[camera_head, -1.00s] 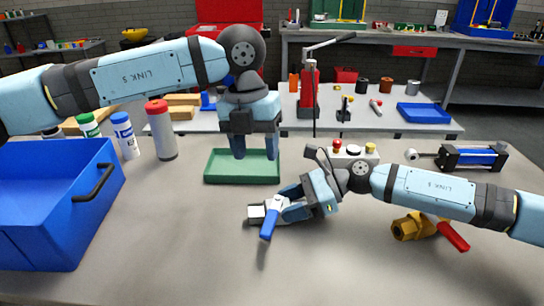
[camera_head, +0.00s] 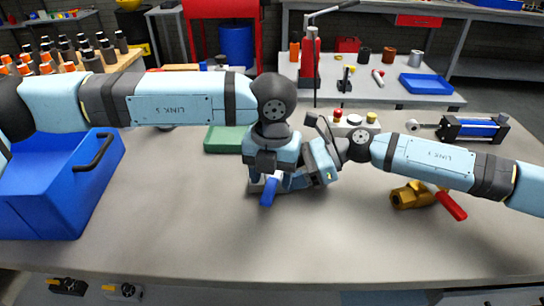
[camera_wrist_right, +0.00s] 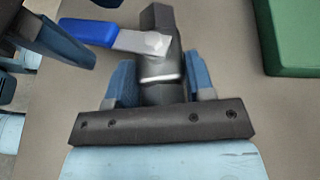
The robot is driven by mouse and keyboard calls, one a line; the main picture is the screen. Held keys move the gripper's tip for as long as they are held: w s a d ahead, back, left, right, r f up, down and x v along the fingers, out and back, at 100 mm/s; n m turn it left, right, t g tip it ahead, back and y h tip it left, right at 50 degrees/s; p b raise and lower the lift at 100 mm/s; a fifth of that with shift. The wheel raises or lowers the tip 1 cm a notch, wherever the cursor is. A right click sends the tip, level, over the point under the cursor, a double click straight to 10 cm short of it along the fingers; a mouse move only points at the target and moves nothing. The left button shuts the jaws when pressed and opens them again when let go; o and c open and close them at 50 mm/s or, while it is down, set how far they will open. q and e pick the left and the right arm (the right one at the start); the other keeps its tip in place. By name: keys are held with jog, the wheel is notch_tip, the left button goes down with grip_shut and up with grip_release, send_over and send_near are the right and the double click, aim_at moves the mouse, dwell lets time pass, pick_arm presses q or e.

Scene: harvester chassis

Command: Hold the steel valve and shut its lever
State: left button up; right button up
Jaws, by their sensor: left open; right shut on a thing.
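The steel valve (camera_wrist_right: 160,72) is held between the two fingers of my right gripper (camera_wrist_right: 160,85), low over or on the table. In the head view my right gripper (camera_head: 292,181) is partly hidden. The blue lever (camera_wrist_right: 90,28) is crosswise to the valve body, pointing left in the right wrist view and towards the front edge in the head view (camera_head: 268,191). My left gripper (camera_head: 268,172) is open, pointing down at the lever. Its fingers show at the upper left of the right wrist view, close to the lever's end; contact cannot be told.
A green tray (camera_head: 222,139) lies behind the grippers. A brass valve with a red lever (camera_head: 412,195) lies at right. A blue bin (camera_head: 40,205) stands at left, a button box (camera_head: 350,125) and a cylinder (camera_head: 472,128) behind. The front middle of the table is clear.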

pick_arm(q)
jog(key=shift+f, duration=0.4)
pick_arm(e)
jog(key=shift+r, duration=0.1)
pick_arm(q)
jog(key=shift+c, duration=0.4)
grip_shut()
jog(key=shift+d+n, duration=0.6)
jog(key=shift+n, duration=0.7)
jog(key=c, duration=0.9)
grip_release()
jog(key=shift+d+n, duration=0.45)
jog(key=shift+n, duration=0.55)
jog(key=shift+d+r, duration=0.1)
pick_arm(e)
jog(key=shift+s+a, duration=0.1)
